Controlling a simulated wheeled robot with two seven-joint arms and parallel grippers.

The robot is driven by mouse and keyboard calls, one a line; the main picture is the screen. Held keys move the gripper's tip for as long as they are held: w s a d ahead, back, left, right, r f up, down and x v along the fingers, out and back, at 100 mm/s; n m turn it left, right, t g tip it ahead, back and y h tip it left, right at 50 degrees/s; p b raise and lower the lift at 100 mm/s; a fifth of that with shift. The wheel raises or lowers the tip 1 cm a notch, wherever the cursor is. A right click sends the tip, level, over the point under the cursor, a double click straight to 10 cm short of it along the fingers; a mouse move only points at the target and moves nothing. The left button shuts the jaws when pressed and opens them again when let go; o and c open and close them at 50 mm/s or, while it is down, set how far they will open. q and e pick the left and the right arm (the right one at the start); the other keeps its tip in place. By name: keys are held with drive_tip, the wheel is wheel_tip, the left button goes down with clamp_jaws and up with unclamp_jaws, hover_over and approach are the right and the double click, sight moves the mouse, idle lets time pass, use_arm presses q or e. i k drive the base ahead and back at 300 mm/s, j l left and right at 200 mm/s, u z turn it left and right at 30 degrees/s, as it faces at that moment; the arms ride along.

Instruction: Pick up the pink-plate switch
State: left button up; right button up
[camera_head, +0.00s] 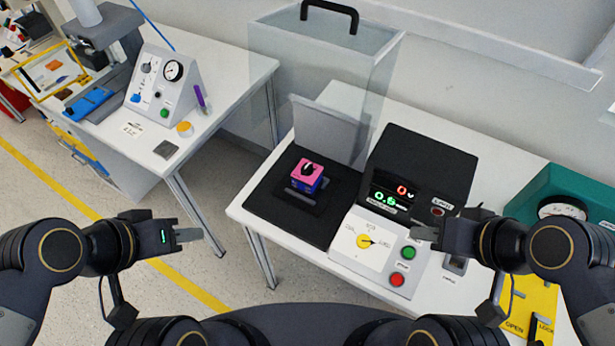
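The pink-plate switch (307,174) has a pink top with a black knob and a blue-purple body. It sits upright on a small black fixture on the black mat (264,211), left of the control box. My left gripper (196,235) is in the air at the lower left, off the table's front edge and well apart from the switch. My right gripper (424,235) is in front of the control box's right side, to the right of the switch. Neither gripper visibly holds anything. The gaps between their fingertips are too small to make out.
A control box (379,246) with a yellow dial, a green button (408,253) and a red button (397,279) stands right of the mat. A black display unit (421,169) is behind it. A grey upright panel (328,134) and a clear case (322,50) stand behind the switch.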

sight(306, 186)
drive_tip(key=i+j+z, duration=0.1)
drive_tip(key=j, duration=0.4)
drive_tip(key=i+j+z, duration=0.1)
drive_tip(key=j, duration=0.4)
drive_tip(key=i+j+z, duration=0.1)
drive_tip(key=i+j, duration=0.15)
drive_tip(key=j, duration=0.25)
drive_tip(key=i+j+z, duration=0.1)
drive_tip(key=j, duration=0.4)
